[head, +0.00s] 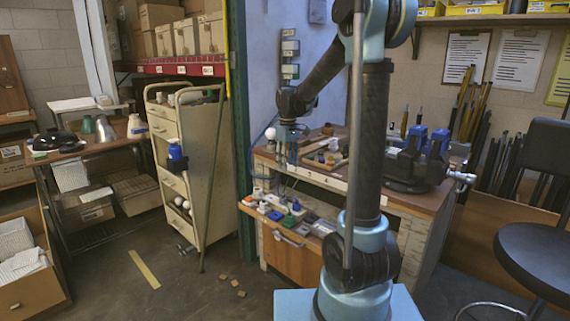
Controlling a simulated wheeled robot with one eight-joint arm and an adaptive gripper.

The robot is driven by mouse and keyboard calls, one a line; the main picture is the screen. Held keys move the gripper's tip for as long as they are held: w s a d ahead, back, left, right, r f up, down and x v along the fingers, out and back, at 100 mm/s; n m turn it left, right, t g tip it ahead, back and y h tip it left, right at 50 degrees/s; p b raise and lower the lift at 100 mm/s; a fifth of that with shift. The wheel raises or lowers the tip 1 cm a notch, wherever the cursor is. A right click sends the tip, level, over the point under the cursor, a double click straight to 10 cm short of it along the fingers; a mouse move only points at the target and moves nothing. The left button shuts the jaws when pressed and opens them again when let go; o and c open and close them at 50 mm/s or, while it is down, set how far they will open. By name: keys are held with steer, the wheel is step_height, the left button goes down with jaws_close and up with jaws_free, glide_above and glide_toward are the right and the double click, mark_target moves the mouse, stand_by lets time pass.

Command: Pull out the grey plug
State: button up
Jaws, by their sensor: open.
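My gripper (284,184) hangs pointing down over the front of the workbench (415,203), above a low ledge of small parts. Its fingers are thin and small at this distance; they are apart and I see nothing between them. On the ledge below are a green piece (288,220), a blue piece (297,206) and several small white and grey parts. I cannot tell for sure which of these is the grey plug, and the fingers partly cover that area.
A dark vise with blue parts (432,145) stands on the bench at right. A wooden tray (325,160) lies behind my gripper. A cream drawer cart (178,160) stands left of the bench. A black stool (535,255) is at right. Small brown blocks (234,283) lie on the floor.

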steer(key=w, duration=0.1)
glide_toward(286, 198)
step_height(286, 198, down, 10)
steer(key=shift+a+f, duration=0.1)
stand_by(0.7)
jaws_close()
stand_by(0.4)
steer(key=shift+r, duration=0.8)
stand_by(0.9)
steer(key=shift+r, duration=2.4)
